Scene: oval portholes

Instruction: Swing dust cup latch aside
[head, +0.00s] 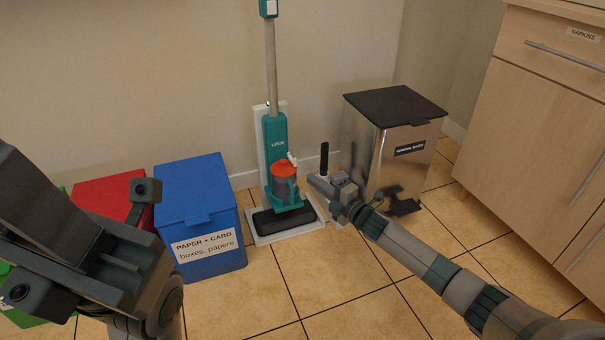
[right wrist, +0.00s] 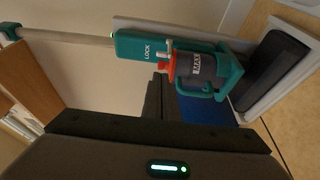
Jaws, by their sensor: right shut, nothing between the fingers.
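The teal upright vacuum (head: 274,140) stands on a pale base against the wall, with "LOCK" on its body. Its dust cup (head: 285,182) is grey with an orange top; in the right wrist view the dust cup (right wrist: 196,68) lies sideways. The small pale latch (head: 292,160) sits at the cup's top, and it also shows in the right wrist view (right wrist: 168,47). My right gripper (head: 314,180) is shut and empty, to the right of the cup and apart from it in the head view. My left gripper (head: 105,270) is at the lower left, far from the vacuum; its jaws are unclear.
A blue paper bin (head: 208,205) stands left of the vacuum, with a red bin (head: 105,195) beyond it. A metal general waste bin (head: 400,150) stands to the right, behind my right arm. Wooden cabinets (head: 530,120) are at far right. The tiled floor in front is clear.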

